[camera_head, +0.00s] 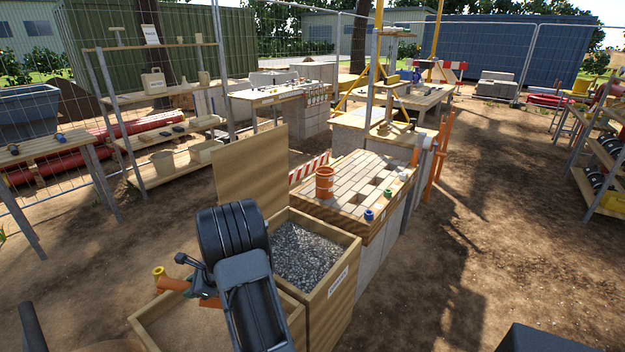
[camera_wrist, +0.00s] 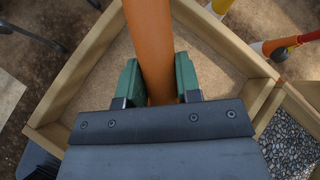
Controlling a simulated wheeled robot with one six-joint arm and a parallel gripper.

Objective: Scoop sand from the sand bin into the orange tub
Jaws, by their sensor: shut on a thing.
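My gripper (camera_wrist: 160,82) shows as two green fingers in the wrist view, shut on an orange handle (camera_wrist: 150,40). The handle runs up out of the picture, so its far end is hidden there. The handle is over the sand bin (camera_wrist: 84,62), a wooden box with pale brown sand. In the head view the sand bin (camera_head: 298,325) is at the bottom, partly covered by my arm. An orange shaft (camera_head: 174,285) with a yellow end shows left of my arm. The orange tub (camera_head: 324,184) stands upright on the paved bench, right of my arm.
A wooden bin of grey gravel (camera_head: 306,255) adjoins the sand bin, with an upright wooden board (camera_head: 250,180) behind it. Small blue, green and white items sit on the paved bench (camera_head: 345,200). Open ground (camera_head: 480,260) lies to the right.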

